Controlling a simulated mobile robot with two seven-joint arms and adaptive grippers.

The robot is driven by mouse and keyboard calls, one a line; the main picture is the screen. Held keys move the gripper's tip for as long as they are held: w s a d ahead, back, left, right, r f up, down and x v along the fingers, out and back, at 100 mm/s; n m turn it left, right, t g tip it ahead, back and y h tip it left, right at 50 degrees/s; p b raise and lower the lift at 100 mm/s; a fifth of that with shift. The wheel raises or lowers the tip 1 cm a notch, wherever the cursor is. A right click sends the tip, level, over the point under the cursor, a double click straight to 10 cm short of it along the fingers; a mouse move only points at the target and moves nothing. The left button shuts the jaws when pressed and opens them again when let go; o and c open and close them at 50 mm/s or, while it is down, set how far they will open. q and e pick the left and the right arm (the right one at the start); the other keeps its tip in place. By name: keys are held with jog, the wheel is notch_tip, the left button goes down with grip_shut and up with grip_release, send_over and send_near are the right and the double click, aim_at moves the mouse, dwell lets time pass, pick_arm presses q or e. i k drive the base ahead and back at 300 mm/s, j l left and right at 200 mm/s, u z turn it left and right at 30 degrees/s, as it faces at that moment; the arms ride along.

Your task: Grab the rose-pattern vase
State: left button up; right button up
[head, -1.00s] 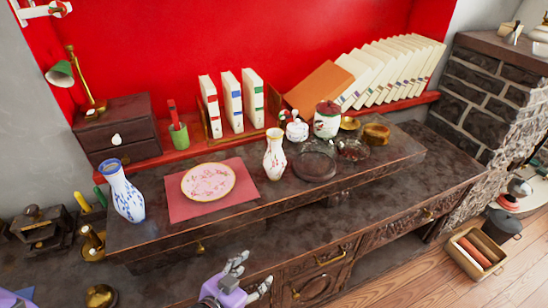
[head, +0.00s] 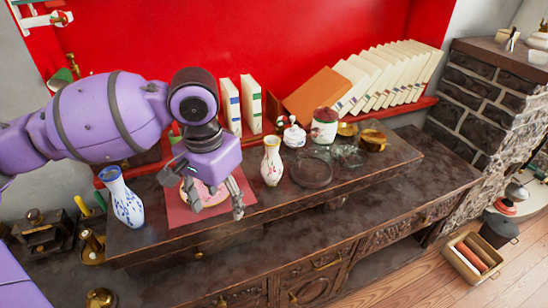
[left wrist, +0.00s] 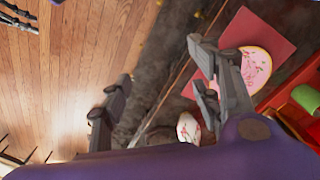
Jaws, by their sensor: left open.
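The rose-pattern vase (head: 272,160) is white with red flowers and a gold rim. It stands upright on the dark wooden shelf, right of the pink mat. In the left wrist view the vase (left wrist: 188,128) shows low, partly hidden by my gripper. My left gripper (head: 216,200) is open and empty, above the pink mat and to the left of the vase, apart from it. In the left wrist view its fingers (left wrist: 160,75) are spread wide. My right gripper is not clearly visible.
A floral plate (left wrist: 256,66) lies on the pink mat (head: 232,207), partly under my gripper. A blue-and-white vase (head: 124,200) stands left. A glass dish (head: 311,170), white sugar pot (head: 294,134) and lidded jar (head: 325,127) stand close right of the rose-pattern vase. The shelf front is clear.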

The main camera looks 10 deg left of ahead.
aim_at(272, 168)
jog(key=i+l, duration=0.1)
jog(key=i, duration=0.35)
jog(key=i+l, duration=0.1)
jog(key=i, duration=0.3)
